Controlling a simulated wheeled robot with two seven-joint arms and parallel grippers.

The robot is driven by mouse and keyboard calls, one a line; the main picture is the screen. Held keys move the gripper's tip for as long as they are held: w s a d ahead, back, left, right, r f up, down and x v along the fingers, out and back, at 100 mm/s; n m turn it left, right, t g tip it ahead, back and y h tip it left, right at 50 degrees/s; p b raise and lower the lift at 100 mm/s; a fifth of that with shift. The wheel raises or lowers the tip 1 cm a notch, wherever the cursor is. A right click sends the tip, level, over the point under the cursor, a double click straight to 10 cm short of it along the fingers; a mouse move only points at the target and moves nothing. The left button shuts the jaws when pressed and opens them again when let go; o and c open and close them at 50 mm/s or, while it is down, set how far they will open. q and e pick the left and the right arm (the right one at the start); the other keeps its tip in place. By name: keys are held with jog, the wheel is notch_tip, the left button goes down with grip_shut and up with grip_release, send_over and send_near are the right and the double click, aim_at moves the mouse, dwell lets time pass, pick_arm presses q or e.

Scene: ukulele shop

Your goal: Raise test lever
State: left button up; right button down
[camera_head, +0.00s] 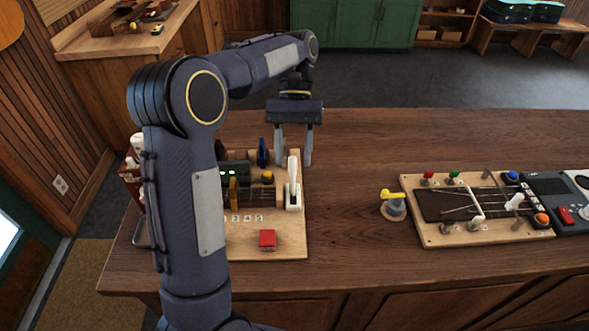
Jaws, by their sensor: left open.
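A white lever (293,170) stands upright at the right end of a wooden test board (285,243) on the workbench. Its white base sits on the board. My left gripper (293,158) points down, open, with its two fingers spread apart around the lever's upper end or just behind it; I cannot tell which, nor whether they touch it. My left arm hides the left part of the board. My right gripper is out of view.
The board carries a red button (267,238), a blue piece (262,152) and a yellow piece (233,193). Right of it are a yellow-topped knob (393,203), a second board with knobs and levers (430,239), and a grey device (560,190). The bench (345,150) between is clear.

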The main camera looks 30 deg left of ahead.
pick_arm(q)
jog(key=s+d+r, duration=0.3)
jog(key=s, duration=0.3)
jog(key=shift+d, duration=0.35)
jog(key=shift+s, duration=0.1)
jog(key=s+d+f+m+t, duration=0.1)
jog(key=s+f+m+t, duration=0.1)
jog(key=s+f+t, duration=0.7)
jog(key=s+t, duration=0.2)
jog(key=t, duration=0.2)
jog(key=shift+s+m, duration=0.4)
jog(key=shift+c, duration=0.6)
